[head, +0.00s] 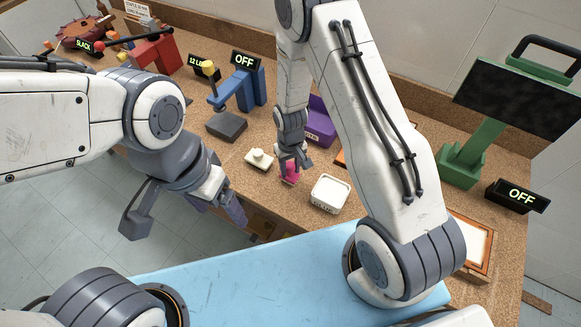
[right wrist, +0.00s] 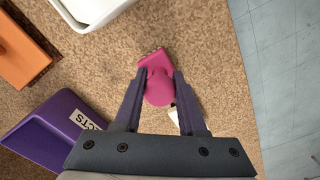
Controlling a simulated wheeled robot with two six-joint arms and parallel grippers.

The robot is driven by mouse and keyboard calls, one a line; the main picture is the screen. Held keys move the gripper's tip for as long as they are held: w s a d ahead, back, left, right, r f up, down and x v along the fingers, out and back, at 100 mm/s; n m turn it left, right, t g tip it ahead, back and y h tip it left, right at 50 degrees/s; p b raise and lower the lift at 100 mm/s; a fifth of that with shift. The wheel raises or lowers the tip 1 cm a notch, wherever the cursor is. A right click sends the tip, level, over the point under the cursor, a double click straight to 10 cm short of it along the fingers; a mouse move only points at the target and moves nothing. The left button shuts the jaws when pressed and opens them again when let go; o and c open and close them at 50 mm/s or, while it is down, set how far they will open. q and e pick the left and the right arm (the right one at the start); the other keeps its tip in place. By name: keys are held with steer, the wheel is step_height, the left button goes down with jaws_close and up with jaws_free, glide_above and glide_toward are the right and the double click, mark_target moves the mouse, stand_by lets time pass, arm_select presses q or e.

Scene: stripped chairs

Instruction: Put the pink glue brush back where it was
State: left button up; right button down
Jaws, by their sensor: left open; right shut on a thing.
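The pink glue brush (head: 291,176) is at the table's front middle, between a small white block and a white tub. It also shows in the right wrist view (right wrist: 158,86), with its round part between the fingers and a flat pink end beyond. My right gripper (head: 288,163) is shut on it from above; the wrist view shows both fingers (right wrist: 159,84) against its sides. I cannot tell whether the brush touches the table. My left gripper (head: 238,212) is open and empty by the table's front edge; its fingertips are hard to make out.
The white tub (head: 329,194) stands just right of the brush, the small white block (head: 259,160) to its left. A purple labelled bin (head: 320,127) is behind. A green stand with a dark screen (head: 520,98) is at right, a blue clamp-like device (head: 240,91) at back left.

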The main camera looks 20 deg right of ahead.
steer(key=shift+f, duration=0.15)
steer(key=shift+c, duration=2.4)
jaws_free()
